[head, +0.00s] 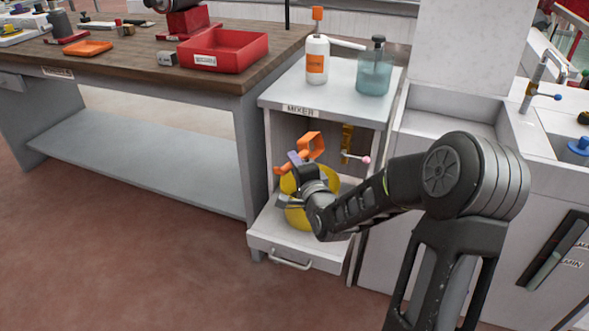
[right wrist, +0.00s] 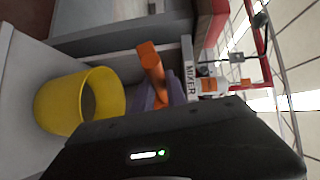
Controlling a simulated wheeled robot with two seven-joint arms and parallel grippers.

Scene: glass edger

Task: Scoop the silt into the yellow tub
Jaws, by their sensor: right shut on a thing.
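The yellow tub (head: 298,218) stands on the lower shelf of the cabinet marked MIXER, partly hidden behind my right gripper. It also shows in the right wrist view (right wrist: 62,108), with a grey-brown patch inside; I cannot tell whether that is silt or the tub's floor. My right gripper (head: 296,162) is shut on an orange scoop (head: 312,146), held above the tub's rim in the head view. In the right wrist view the scoop (right wrist: 150,62) stands out between the grey-purple fingers (right wrist: 160,95), beside the tub. The scoop's contents are hidden. My left gripper is out of view.
The MIXER cabinet (head: 292,245) encloses the tub with side walls and a top. On top are a white bottle (head: 317,62) and a teal jar (head: 374,74). A workbench with a red bin (head: 228,50) stands left, a sink (head: 450,110) right. Open floor lies in front.

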